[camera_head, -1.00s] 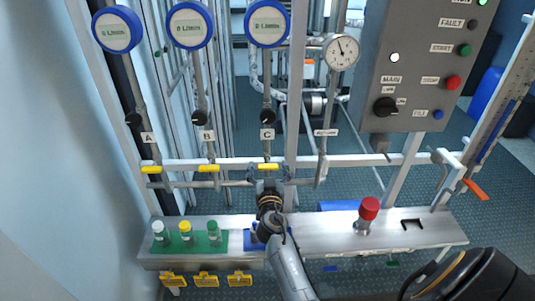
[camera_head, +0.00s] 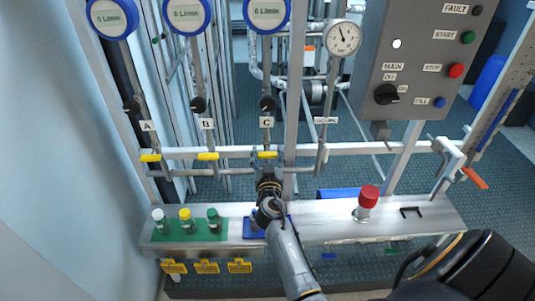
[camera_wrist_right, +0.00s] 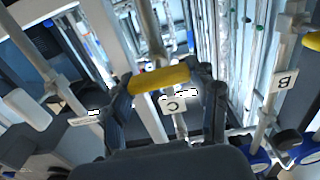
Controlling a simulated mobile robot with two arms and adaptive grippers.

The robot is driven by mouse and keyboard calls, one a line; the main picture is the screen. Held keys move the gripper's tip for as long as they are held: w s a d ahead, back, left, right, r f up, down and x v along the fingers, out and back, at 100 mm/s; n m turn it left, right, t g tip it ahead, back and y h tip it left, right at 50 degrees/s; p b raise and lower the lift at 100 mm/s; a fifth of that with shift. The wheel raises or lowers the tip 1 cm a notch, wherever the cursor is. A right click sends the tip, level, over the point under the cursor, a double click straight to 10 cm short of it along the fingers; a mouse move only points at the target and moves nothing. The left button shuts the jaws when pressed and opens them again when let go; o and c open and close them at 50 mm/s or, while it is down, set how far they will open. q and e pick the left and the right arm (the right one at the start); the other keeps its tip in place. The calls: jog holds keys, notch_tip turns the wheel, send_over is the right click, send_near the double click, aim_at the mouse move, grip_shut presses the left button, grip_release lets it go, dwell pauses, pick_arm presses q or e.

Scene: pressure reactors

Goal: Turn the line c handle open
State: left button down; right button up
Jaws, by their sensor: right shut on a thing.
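The line C handle (camera_head: 267,154) is a short yellow lever on the pipe below the C label (camera_head: 266,122). It lies crosswise to its pipe in the head view. In the right wrist view the yellow handle (camera_wrist_right: 160,78) sits between the two fingers of my right gripper (camera_wrist_right: 165,82), which is shut on it. In the head view my right gripper (camera_head: 268,165) reaches up to the handle from below, and its fingers are small there. My left gripper is not in view.
Yellow handles for line A (camera_head: 150,158) and line B (camera_head: 208,156) sit to the left on the same rail. Below, a shelf (camera_head: 330,232) holds several capped bottles (camera_head: 186,220) and a red-capped item (camera_head: 368,198). A grey control box (camera_head: 420,60) stands at the right.

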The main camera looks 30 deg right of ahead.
jog(key=n+b, duration=0.1)
jog(key=n, duration=0.2)
jog(key=shift+w, duration=0.1)
jog(key=n+b, duration=0.1)
jog(key=n, duration=0.4)
jog(key=shift+a+b, duration=0.1)
jog(key=shift+b, duration=0.25)
jog(key=n, duration=0.5)
jog(key=shift+w+a, duration=0.1)
jog(key=shift+f+n, duration=0.15)
jog(key=shift+n, duration=2.15)
jog(key=o, duration=1.1)
jog(key=shift+c, duration=0.2)
jog(key=shift+o, duration=0.5)
jog(key=shift+f, duration=0.1)
